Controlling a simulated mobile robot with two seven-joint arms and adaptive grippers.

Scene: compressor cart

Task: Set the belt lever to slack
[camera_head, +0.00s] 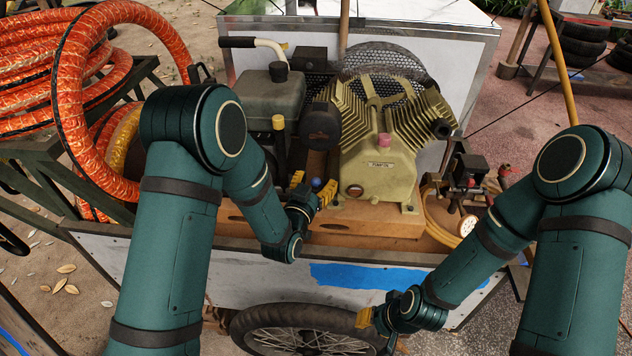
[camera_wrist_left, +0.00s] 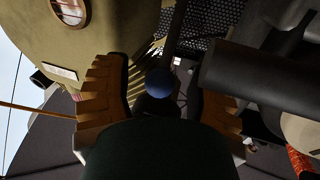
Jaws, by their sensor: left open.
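A lever with a round blue knob (camera_head: 316,184) stands in front of the compressor, between the motor side and the brass-coloured pump. The knob also shows in the left wrist view (camera_wrist_left: 159,83). I see no label marking it as the belt lever, and its shaft is mostly hidden. My left gripper (camera_head: 312,189) is open, with its ribbed yellow fingers on either side of the knob. In the left wrist view, gaps show between the knob and both fingers. My right gripper (camera_head: 377,329) is low in front of the cart, apart from the lever; its finger opening is unclear.
The brass-coloured pump (camera_head: 378,165) stands close right of my left gripper. A gauge and valves (camera_head: 466,190) are at the right. Orange hose coils (camera_head: 85,80) fill the left.

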